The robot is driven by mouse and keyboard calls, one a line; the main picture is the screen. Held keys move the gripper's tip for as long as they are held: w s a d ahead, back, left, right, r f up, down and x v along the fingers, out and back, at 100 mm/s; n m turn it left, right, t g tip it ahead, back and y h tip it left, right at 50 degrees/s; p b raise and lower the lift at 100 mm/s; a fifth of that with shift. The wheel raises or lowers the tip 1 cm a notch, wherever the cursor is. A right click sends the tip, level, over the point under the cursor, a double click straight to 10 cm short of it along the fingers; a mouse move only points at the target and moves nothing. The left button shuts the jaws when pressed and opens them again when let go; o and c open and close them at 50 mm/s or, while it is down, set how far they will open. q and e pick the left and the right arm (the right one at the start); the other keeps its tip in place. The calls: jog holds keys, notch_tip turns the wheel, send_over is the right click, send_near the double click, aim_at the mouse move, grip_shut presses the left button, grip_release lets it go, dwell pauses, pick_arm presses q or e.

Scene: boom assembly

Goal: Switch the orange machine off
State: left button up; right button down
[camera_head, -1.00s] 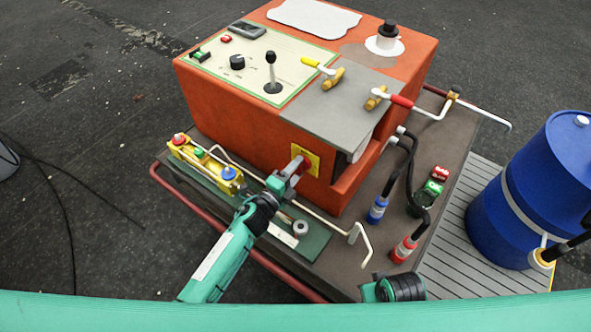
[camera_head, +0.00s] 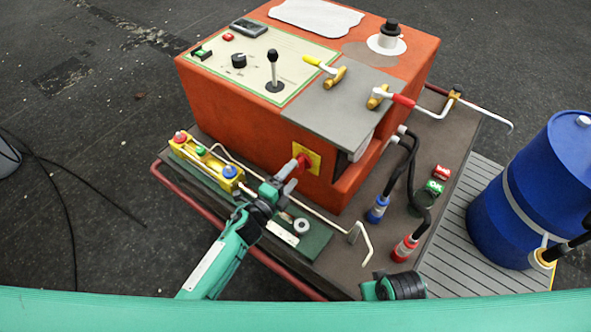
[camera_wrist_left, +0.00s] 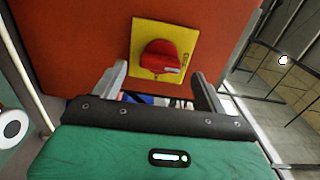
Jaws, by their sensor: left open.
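The orange machine (camera_head: 235,110) stands on a dark platform. A red rotary knob (camera_head: 303,161) on a yellow plate (camera_head: 314,163) sits on its front side face. The left wrist view shows the knob (camera_wrist_left: 160,57) near the middle of the plate, with its handle lying roughly across the picture. My left gripper (camera_head: 287,178) is just in front of the knob, open and empty. In the left wrist view its fingers (camera_wrist_left: 160,82) stand either side of the knob's line, with their tips short of it. My right gripper is not in view.
A yellow button box (camera_head: 205,165) lies left of my left gripper. A bent pale rod (camera_head: 325,220) runs close by along the platform. Hoses with blue (camera_head: 377,210) and red (camera_head: 404,250) ends hang to the right. A blue barrel (camera_head: 530,190) stands far right.

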pick_arm(q)
jog(key=v, duration=1)
jog(key=shift+s+a, duration=0.2)
jog(key=shift+s, duration=0.05)
